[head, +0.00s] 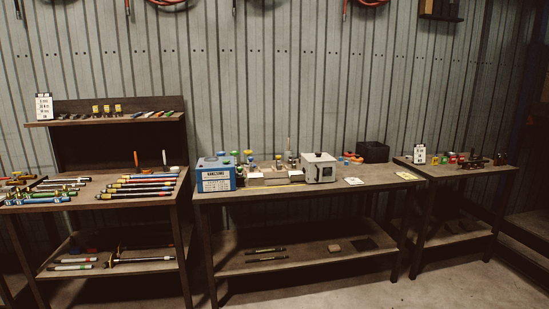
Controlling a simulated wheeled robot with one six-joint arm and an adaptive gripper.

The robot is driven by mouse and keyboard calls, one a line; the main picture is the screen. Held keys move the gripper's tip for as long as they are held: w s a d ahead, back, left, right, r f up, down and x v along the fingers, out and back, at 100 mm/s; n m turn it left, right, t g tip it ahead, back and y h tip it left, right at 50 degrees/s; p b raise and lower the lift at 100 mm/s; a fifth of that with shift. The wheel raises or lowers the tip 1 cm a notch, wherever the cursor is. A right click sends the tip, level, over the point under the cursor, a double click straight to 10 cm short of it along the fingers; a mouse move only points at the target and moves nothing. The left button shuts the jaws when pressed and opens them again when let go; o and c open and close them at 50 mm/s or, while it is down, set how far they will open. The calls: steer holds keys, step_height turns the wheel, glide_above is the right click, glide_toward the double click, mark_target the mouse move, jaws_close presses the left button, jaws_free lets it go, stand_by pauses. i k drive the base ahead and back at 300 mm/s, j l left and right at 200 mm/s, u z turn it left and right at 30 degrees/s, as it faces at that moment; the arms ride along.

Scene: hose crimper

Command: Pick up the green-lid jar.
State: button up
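On the middle workbench (330,187), small jars or bottles with coloured tops stand in a cluster behind and right of a blue-and-white box (216,174). A green top (234,154) shows just above the box's right side. Another greenish top (249,153) stands close to its right. Both are too small to tell for certain which is the green-lid jar, and their lower parts are partly hidden. My gripper is not in view.
A light grey box-shaped device (319,168) and a dark bin (374,152) stand right of the cluster. The left bench (90,196) holds many hoses or rods. The right bench (445,172) holds small items. Bare floor (440,287) shows in front.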

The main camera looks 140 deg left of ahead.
mark_target(236, 153)
steer(key=u, duration=4.65)
steer(key=i+l+z, duration=0.1)
steer(key=i, duration=0.25)
steer(key=i+l+z, duration=0.1)
steer(key=i+l, duration=0.2)
steer(key=i, duration=0.05)
